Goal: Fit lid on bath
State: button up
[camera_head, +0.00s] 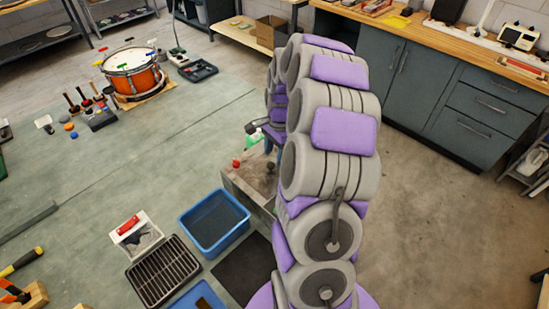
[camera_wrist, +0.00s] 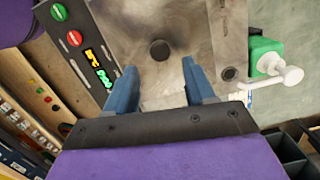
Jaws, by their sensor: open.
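A metal bath (camera_head: 238,188) with grey walls stands on the bench beside my arm in the head view, partly hidden by it. In the wrist view a worn metal surface (camera_wrist: 200,30) fills the top centre, with a dark round spot (camera_wrist: 160,49) in it; I cannot tell whether this is the lid with a knob or the bath's floor with a hole. My gripper (camera_wrist: 158,78) is open, its two blue fingers apart below the dark spot with nothing between them. In the head view the gripper is mostly hidden behind my arm.
A blue tub (camera_head: 213,222), black rack (camera_head: 163,271) and dark mat (camera_head: 243,270) are near the bath. The bench's middle is clear.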

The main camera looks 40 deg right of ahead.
notch_tip(320, 180, up, 8)
jog(key=d+p, duration=0.1)
jog(key=d, duration=0.1)
jog(key=s+a+r+n, duration=0.2)
jog(key=s+a+n, duration=0.1)
jog(key=a, duration=0.4)
jog(key=s+a+r+n+g, duration=0.1)
jog(key=s+a+r+n, duration=0.1)
jog(key=s+a+n, duration=0.3)
jog(key=s+a+r+n, duration=0.1)
jog(key=a+r+n, duration=0.15)
jog(key=a, duration=0.55)
jog(key=s+a+n, duration=0.4)
jog(key=s, duration=0.5)
jog(key=s+a+f+n+h, duration=0.1)
jog(key=s+a+n, duration=0.3)
jog(key=s, duration=0.4)
jog(key=shift+s+a+f+g, duration=0.25)
jog(key=shift+s+a+g, duration=0.1)
jog(key=shift+g, duration=0.05)
